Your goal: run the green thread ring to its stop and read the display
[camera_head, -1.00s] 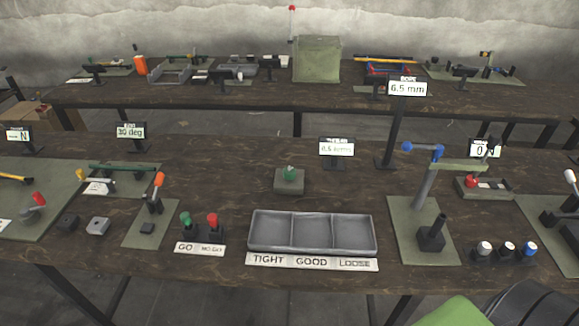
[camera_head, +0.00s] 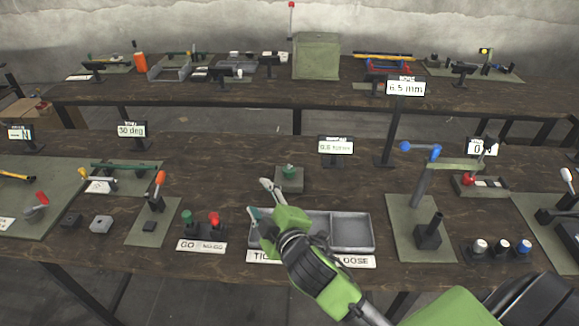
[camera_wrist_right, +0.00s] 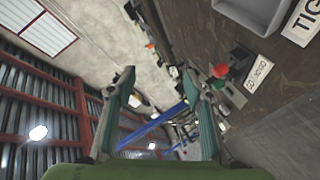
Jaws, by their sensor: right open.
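The green thread ring (camera_head: 289,171) sits on top of a small grey-green block (camera_head: 288,184) in the middle of the near table. A small display (camera_head: 336,147) stands behind it to the right; its text is too blurred to read surely. My right gripper (camera_head: 262,201) is open and empty, over the left part of the tray, with its upper finger close to the block's left side. In the right wrist view the two fingers (camera_wrist_right: 158,76) are wide apart with nothing between them; the ring does not show there. My left gripper is not in view.
A grey three-part tray (camera_head: 352,232) with TIGHT, GOOD, LOOSE labels lies under my right arm. Green and red handled GO/NO-GO gauges (camera_head: 213,222) stand left of it. A press with a blue handle (camera_head: 428,200) stands to the right.

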